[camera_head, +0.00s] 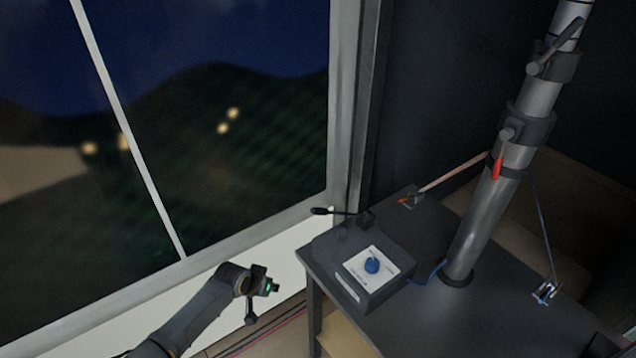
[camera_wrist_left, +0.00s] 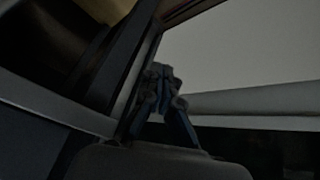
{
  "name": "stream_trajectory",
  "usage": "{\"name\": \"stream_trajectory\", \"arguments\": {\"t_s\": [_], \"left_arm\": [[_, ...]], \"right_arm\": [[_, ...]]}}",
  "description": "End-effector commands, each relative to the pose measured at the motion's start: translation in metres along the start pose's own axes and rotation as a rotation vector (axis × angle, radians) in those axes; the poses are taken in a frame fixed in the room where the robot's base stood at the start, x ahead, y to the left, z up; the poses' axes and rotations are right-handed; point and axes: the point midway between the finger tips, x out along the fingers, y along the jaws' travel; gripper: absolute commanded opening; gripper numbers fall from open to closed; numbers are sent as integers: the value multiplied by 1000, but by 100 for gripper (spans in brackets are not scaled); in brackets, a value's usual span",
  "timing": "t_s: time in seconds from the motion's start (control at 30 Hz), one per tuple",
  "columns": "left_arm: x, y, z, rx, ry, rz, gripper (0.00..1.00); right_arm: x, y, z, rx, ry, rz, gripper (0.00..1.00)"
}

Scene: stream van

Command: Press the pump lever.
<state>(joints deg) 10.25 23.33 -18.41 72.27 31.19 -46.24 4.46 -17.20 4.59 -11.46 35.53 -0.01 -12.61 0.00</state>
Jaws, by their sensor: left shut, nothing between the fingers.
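The pump lever (camera_head: 338,212) is a thin dark bar with a black knob at its left end. It sticks out to the left from a small dark mount on the far edge of the dark table. My left gripper (camera_head: 270,287) is in front of the window sill, left of the table and lower in the picture than the lever, apart from it. Its fingers (camera_wrist_left: 163,76) are shut and empty in the left wrist view. I cannot make out the lever in the left wrist view. My right gripper is not in view.
A tall metal mast (camera_head: 490,205) with clamps rises from the table. A large window stands at the left above a pale sill (camera_head: 190,310).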

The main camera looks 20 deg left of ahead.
Motion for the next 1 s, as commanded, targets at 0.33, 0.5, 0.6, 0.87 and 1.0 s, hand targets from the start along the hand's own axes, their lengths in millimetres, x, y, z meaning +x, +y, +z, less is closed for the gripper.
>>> {"name": "stream_trajectory", "arguments": {"t_s": [0.33, 0.5, 0.6, 0.87, 1.0], "left_arm": [[-218, 83, -212, 165, 121, 207, 0], [-307, 119, -241, 286, 114, 268, 0], [-337, 130, -244, 338, 104, 283, 0], [-354, 137, -242, 371, 92, 292, 0], [-354, 137, -243, 370, 93, 292, 0]], "right_arm": [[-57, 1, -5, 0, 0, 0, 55], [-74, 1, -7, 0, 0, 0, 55], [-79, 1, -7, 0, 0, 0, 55], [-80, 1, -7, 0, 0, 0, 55], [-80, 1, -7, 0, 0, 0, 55]]}}
